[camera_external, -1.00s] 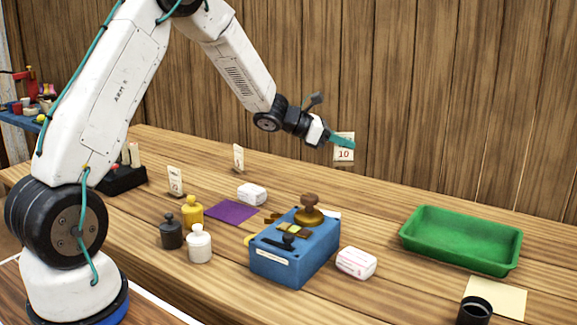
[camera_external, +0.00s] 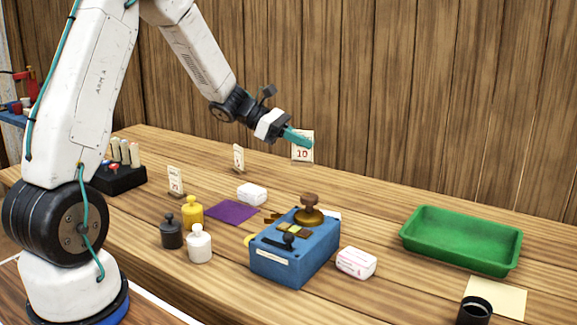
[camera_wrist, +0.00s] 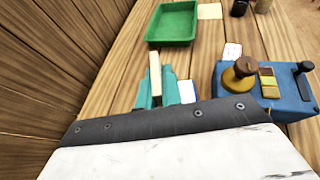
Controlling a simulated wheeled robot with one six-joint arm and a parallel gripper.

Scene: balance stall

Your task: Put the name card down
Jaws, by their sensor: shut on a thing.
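The name card (camera_external: 302,146), a small cream card marked 10, is held upright in the air by my gripper (camera_external: 297,140). The teal fingers are shut on it, above the back part of the table near the wooden wall. In the wrist view the card (camera_wrist: 155,74) shows edge-on between the teal fingertips (camera_wrist: 156,86). Two similar cards stand on the table: one marked with a number (camera_external: 175,181) at the left, and another (camera_external: 238,158) further back, below and left of my gripper.
A blue box (camera_external: 290,255) with a brass pan stands mid-table. A green tray (camera_external: 460,240) is at right. The back strip between looks clear.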

